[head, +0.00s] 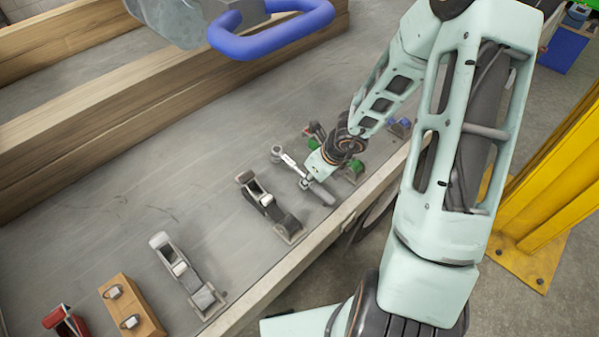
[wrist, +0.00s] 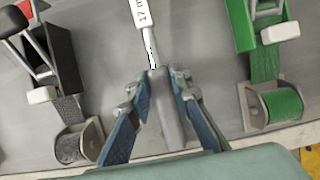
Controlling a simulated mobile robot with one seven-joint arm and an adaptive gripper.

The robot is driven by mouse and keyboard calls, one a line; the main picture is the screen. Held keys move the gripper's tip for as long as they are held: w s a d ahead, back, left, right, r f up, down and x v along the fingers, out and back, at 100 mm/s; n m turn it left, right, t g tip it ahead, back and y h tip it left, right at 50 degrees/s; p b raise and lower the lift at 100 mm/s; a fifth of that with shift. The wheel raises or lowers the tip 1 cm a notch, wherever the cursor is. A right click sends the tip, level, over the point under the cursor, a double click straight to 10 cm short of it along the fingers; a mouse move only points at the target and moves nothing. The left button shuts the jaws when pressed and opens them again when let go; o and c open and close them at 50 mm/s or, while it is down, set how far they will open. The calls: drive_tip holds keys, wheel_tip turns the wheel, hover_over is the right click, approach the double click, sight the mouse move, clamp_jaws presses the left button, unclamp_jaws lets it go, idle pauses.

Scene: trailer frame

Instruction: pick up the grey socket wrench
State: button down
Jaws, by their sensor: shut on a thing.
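The grey socket wrench (head: 289,161) lies along the grey trailer deck (head: 215,190), near its right edge, in the head view. In the wrist view its pale, marked shaft (wrist: 147,42) runs up and its darker grey handle (wrist: 170,125) runs down between the fingers. My gripper (head: 306,184) is shut on the wrench around the middle. In the wrist view my gripper's blue-padded fingers (wrist: 160,77) close in from both sides. I cannot tell whether the wrench touches the deck.
A black ratchet strap (head: 266,204) is left of the wrench and a green one (wrist: 267,85) right. A grey ratchet (head: 186,272), a wooden block (head: 145,308) and a red ratchet (head: 65,321) are nearer. A blue handle (head: 270,45) hangs above; a yellow post (head: 560,185) stands right.

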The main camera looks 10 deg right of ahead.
drive_tip(key=shift+r, duration=0.2)
idle(0.4)
wheel_tip(320, 180, up, 28)
drive_tip(key=p, duration=1.9)
drive_tip(key=shift+f, duration=0.15)
drive_tip(key=c, duration=2.4)
unclamp_jaws()
clamp_jaws()
